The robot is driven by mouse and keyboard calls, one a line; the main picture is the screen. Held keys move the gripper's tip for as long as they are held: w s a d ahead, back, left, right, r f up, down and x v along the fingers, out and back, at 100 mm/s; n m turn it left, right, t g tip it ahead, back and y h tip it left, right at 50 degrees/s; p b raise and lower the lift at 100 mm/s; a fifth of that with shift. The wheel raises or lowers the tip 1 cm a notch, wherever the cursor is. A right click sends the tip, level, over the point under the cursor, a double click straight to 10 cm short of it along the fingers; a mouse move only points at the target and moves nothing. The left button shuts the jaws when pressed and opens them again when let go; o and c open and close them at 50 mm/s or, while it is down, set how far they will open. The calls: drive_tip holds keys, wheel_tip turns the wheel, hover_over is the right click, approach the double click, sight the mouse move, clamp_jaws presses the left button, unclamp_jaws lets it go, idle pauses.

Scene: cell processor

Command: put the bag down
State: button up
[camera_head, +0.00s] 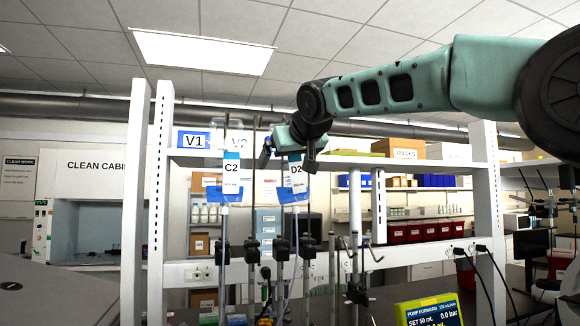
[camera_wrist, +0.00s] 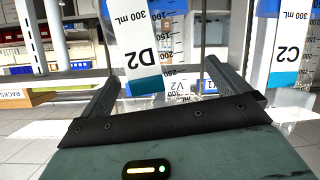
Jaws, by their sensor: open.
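Bag D2 (camera_head: 296,180), a clear bag with a white and blue label, hangs upright on the rack at mid-picture. It also shows upside down in the wrist view (camera_wrist: 145,45), in line with the space between my fingertips. My gripper (camera_head: 288,158) is at the top of this bag, with its fingers spread on either side; they also show apart in the wrist view (camera_wrist: 162,70). I cannot tell whether either finger touches the bag. Bag C2 (camera_head: 231,175) hangs to its left, and it is at the right edge of the wrist view (camera_wrist: 288,50).
A white rack frame (camera_head: 158,200) surrounds the bags, with a V1 sign (camera_head: 193,139) at upper left. Thin poles with black clamps (camera_head: 281,249) stand below the bags. A pump display (camera_head: 432,312) is at lower right. Shelves with red bins (camera_head: 414,233) stand behind.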

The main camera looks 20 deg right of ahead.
drive_tip(key=shift+c, duration=0.3)
drive_tip(key=c, duration=0.7)
drive_tip(key=shift+c, duration=0.6)
drive_tip(key=shift+s+r, duration=0.15)
